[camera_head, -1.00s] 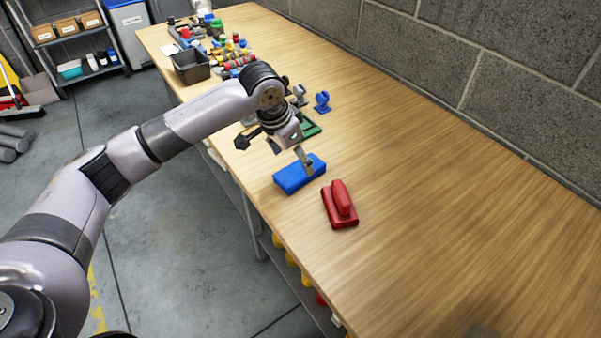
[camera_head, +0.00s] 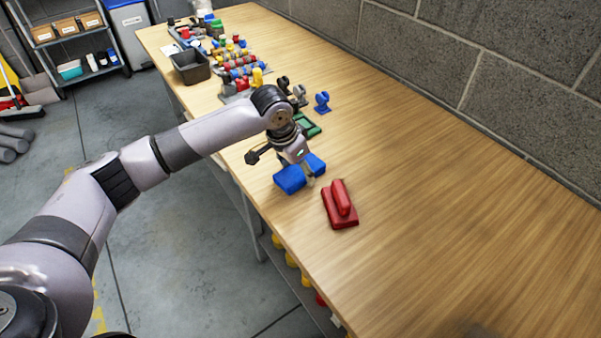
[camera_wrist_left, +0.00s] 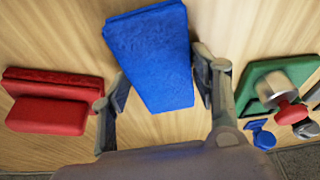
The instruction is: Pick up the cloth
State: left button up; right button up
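The blue folded cloth (camera_head: 290,180) lies on the wooden table, left of a red block. It also shows in the left wrist view (camera_wrist_left: 152,50), in the upper middle. My left gripper (camera_head: 308,178) is over the cloth and hides part of it. In the left wrist view, my left gripper (camera_wrist_left: 161,80) is open, with one finger on each side of the cloth's near end. A gap shows on the left side; on the right the finger is very close, and I cannot tell whether it touches. My right gripper is not in view.
The red block with a raised grip (camera_head: 341,205) lies close to the right of the cloth. A green holder (camera_head: 309,127) and a blue stand (camera_head: 322,102) are behind it. A dark bin (camera_head: 190,66) and several colored parts fill the far end. The table's right side is clear.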

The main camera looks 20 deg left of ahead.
aim_at(299, 170)
pick_arm(q)
jog(key=c, duration=0.7)
jog(key=shift+o, duration=0.2)
notch_tip(299, 170, up, 20)
jog(key=shift+p, duration=0.4)
